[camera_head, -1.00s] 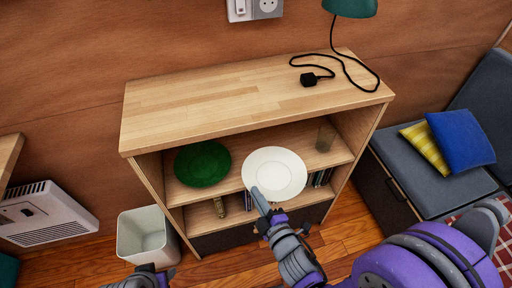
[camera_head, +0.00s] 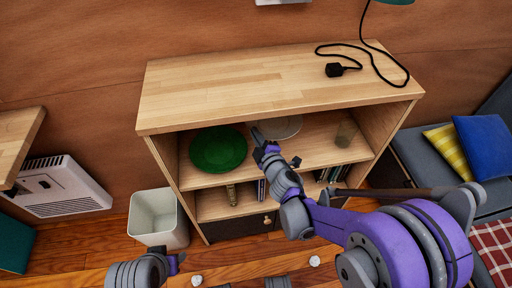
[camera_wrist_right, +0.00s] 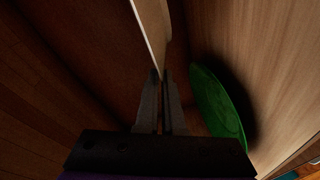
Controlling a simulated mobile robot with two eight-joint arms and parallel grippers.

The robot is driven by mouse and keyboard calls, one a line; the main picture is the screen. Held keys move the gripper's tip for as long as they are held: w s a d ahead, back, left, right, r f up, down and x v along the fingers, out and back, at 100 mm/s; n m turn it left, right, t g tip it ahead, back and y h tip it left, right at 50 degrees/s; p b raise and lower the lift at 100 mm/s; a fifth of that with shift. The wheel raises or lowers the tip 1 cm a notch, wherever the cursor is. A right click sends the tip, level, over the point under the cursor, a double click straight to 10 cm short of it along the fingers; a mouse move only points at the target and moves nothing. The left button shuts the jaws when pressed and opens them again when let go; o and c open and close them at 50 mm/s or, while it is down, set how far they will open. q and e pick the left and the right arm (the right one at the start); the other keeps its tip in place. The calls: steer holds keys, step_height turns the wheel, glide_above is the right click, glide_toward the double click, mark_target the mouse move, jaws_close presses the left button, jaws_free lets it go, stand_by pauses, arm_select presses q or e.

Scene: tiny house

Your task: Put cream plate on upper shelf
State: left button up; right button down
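The cream plate (camera_head: 281,127) is inside the bookcase's upper compartment, partly hidden by my right gripper and the top board. My right gripper (camera_head: 257,136) reaches in from the front. In the right wrist view its fingers (camera_wrist_right: 161,78) are closed on the edge of the cream plate (camera_wrist_right: 152,32), seen nearly edge-on. I cannot tell whether the plate touches the upper shelf (camera_head: 318,152). My left gripper (camera_head: 176,263) is at the bottom left, away from the bookcase; its finger opening is not clear.
Books (camera_head: 333,173) are below. A lamp cord (camera_head: 385,55) lies on top. A white bin (camera_head: 158,217) stands at the lower left.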

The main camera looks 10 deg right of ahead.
step_height(320, 180, down, 6)
steer(key=shift+s+f+b, duration=0.1)
steer(key=shift+s+b, duration=0.05)
steer(key=shift+b, duration=0.5)
steer(key=shift+w+f, duration=0.2)
steer(key=shift+w, duration=0.05)
steer(key=shift+f, duration=0.15)
steer(key=c, duration=1.1)
jaws_free()
steer(key=shift+o, duration=0.3)
steer(key=shift+r, duration=0.2)
